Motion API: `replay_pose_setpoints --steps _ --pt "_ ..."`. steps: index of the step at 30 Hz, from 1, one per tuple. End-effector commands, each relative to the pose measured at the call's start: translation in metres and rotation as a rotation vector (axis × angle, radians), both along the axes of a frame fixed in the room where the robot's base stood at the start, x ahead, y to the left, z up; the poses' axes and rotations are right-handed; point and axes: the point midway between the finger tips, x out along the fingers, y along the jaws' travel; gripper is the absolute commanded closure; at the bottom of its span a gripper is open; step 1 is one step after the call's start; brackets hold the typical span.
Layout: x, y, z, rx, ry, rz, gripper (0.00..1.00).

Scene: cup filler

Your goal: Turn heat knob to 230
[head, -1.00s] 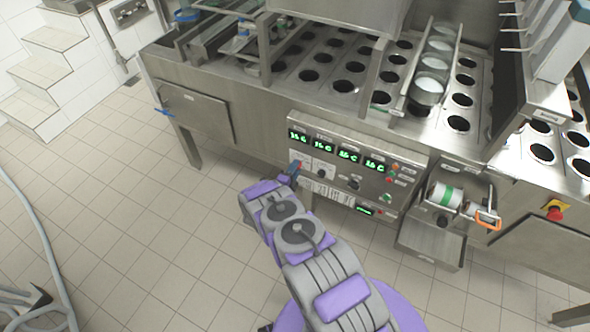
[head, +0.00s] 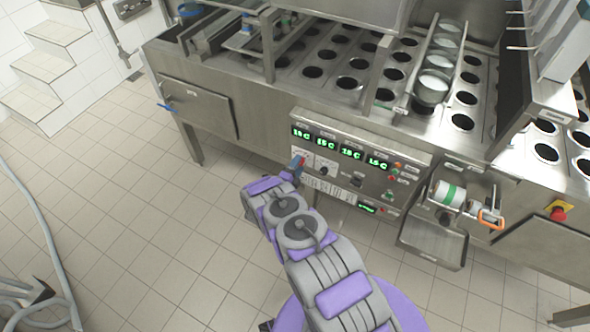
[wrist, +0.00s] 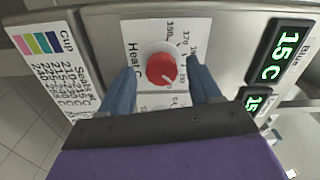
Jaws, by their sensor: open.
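The heat knob (wrist: 161,69) is a red round dial with a pale rim, on a white label plate marked "Heat" with numbers around it. In the wrist view it sits between the two blue fingers of my gripper (wrist: 158,88), which are open with a gap on each side of the knob. The knob's exact setting is too small to read surely. In the head view my gripper (head: 297,163) is at the left end of the control panel (head: 350,165), and it largely hides the knob.
A black knob (head: 324,170) is just right of my gripper. A color-striped cup label (wrist: 42,42) lies left of the knob.

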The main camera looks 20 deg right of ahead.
Motion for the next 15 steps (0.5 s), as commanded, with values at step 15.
replay_pose_setpoints --steps 15 --pt "-0.05 0.068 0.001 -0.001 0.002 0.005 0.37"
